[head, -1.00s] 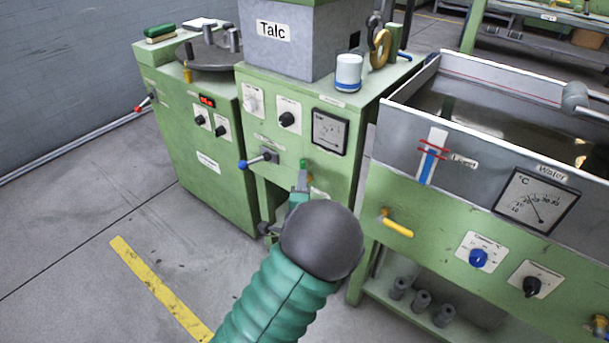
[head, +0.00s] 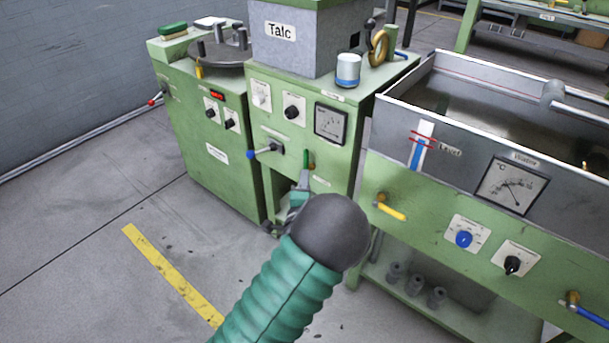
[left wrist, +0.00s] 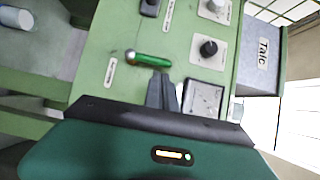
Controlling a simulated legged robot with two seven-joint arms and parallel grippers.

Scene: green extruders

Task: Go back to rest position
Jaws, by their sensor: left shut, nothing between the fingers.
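My left arm comes in from the bottom of the head view, with green ribbed sleeve and dark round wrist. My left gripper (head: 304,178) shows just past the wrist, in front of the talc machine (head: 240,130). Its fingers are shut and hold nothing. In the left wrist view the closed fingers (left wrist: 162,92) point at the green panel, just below a green-handled lever (left wrist: 150,60) and beside a square gauge (left wrist: 203,100). The lever also shows in the head view (head: 306,158) just above the fingertips. I cannot tell the exact gap. My right gripper is not in view.
A water tank (head: 400,120) with a yellow-handled valve (head: 390,211) and knobs stands to the right. A blue-handled lever (head: 264,151) sticks out of the talc machine. A white-and-blue container (head: 348,70) stands on top. The floor at left, with a yellow stripe (head: 165,270), is clear.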

